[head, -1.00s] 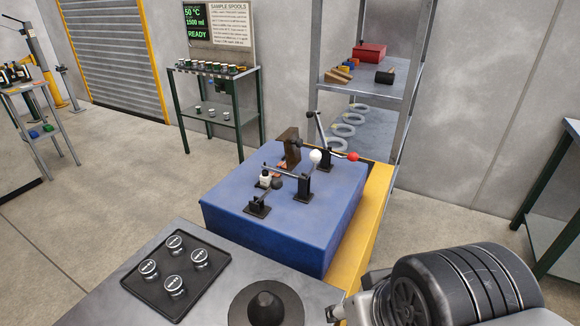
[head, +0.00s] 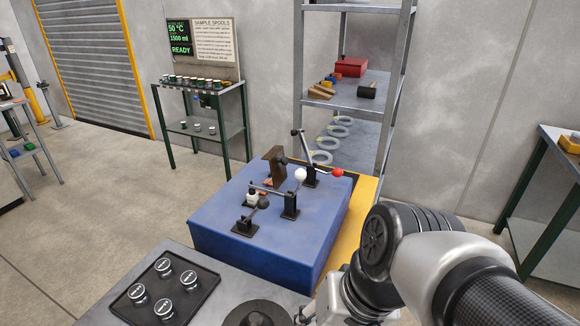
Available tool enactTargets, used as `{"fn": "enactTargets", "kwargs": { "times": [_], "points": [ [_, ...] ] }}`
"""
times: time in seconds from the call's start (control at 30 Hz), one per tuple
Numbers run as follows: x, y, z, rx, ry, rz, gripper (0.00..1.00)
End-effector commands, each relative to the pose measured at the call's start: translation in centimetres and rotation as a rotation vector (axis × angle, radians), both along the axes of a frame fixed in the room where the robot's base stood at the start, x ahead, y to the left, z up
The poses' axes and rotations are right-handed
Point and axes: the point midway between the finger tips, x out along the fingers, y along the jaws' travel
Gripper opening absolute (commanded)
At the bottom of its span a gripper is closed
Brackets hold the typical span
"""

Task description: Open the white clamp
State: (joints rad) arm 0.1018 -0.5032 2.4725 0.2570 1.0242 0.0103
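The white clamp is a black toggle clamp (head: 290,206) with a white ball knob (head: 300,175), mounted on the blue block (head: 225,224) in the head view. Its dark bar reaches left from the post toward a small white piece (head: 252,198) beside the black-knobbed clamp. The white knob sits just above the post.
A red-knobbed clamp (head: 337,173) stands close right of the white knob. A black-knobbed clamp (head: 245,226) is at the front left, and a brown upright bracket (head: 274,168) behind. A black tray (head: 136,312) with several round pieces lies at the lower left.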

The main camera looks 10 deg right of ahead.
Motion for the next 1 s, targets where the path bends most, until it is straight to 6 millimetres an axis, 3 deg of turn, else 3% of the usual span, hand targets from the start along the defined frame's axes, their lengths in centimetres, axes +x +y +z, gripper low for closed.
{"fn": "enactTargets", "kwargs": {
  "times": [0.17, 0.3, 0.53, 0.67, 0.77, 0.9, 1.0],
  "points": [
    [2.8, 2.7, 2.2, 0.281, 0.226, -0.208, 0.46],
    [6.1, 4.2, 3.7, 0.511, 0.371, -0.38, 0.46],
    [13.6, 3.7, 5.9, 0.908, 0.545, -0.684, 0.46],
    [18.3, 1.3, 6.4, 1.138, 0.604, -0.864, 0.46],
    [21.7, -1.6, 6.1, 1.317, 0.627, -1.008, 0.46],
    [25.5, -6.8, 4.6, 1.56, 0.623, -1.209, 0.46],
    [27.1, -10.5, 3.1, 1.706, 0.599, -1.331, 0.46]
  ]
}}
